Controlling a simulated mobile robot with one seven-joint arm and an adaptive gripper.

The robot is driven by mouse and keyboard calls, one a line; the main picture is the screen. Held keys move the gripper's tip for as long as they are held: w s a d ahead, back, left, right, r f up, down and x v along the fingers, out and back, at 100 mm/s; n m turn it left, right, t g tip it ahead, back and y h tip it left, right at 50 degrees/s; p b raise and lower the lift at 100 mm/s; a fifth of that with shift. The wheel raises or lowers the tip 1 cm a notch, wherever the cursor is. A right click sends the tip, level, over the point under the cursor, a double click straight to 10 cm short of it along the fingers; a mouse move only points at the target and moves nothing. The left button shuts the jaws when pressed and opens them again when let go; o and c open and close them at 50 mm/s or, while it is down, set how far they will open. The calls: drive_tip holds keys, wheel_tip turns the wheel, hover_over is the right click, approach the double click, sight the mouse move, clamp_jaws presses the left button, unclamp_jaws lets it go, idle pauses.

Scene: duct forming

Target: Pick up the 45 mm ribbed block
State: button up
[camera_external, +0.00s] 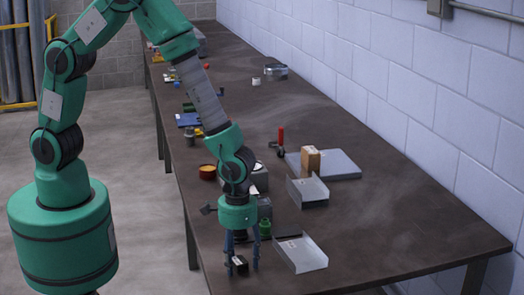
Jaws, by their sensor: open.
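A small dark block (240,265) with a pale mark on it sits on the table near its front left edge. It may be the 45 mm ribbed block, but ribs are too small to make out. My gripper (242,268) points straight down over it, with its two dark blue fingers apart. One finger shows on each side of the block in this view. I cannot tell whether either finger touches it.
A bent sheet-metal piece (303,254) lies just right of my gripper. A green knobbed part (265,228) and grey blocks stand close behind it. Farther back are another metal channel (308,191), a tan block (310,161) and a red-handled clamp (281,142). The table's right front is clear.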

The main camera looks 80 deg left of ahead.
sight(237, 259)
idle(0.3)
clamp_jaws()
drive_tip(key=shift+r, duration=0.15)
drive_tip(key=shift+r, duration=0.45)
drive_tip(key=r, duration=0.1)
drive_tip(key=r+p, duration=0.1)
drive_tip(key=shift+s+a+r, duration=0.15)
drive_tip(key=shift+s+r, duration=0.1)
drive_tip(key=shift+r, duration=0.1)
drive_tip(key=s+a, duration=0.3)
drive_tip(key=s, duration=0.3)
drive_tip(key=s+a+r+p, duration=0.1)
drive_tip(key=s+a, duration=0.3)
drive_tip(key=s, duration=0.3)
drive_tip(key=shift+s+a, duration=0.2)
drive_tip(key=shift+a, duration=0.1)
drive_tip(key=shift+r, duration=0.1)
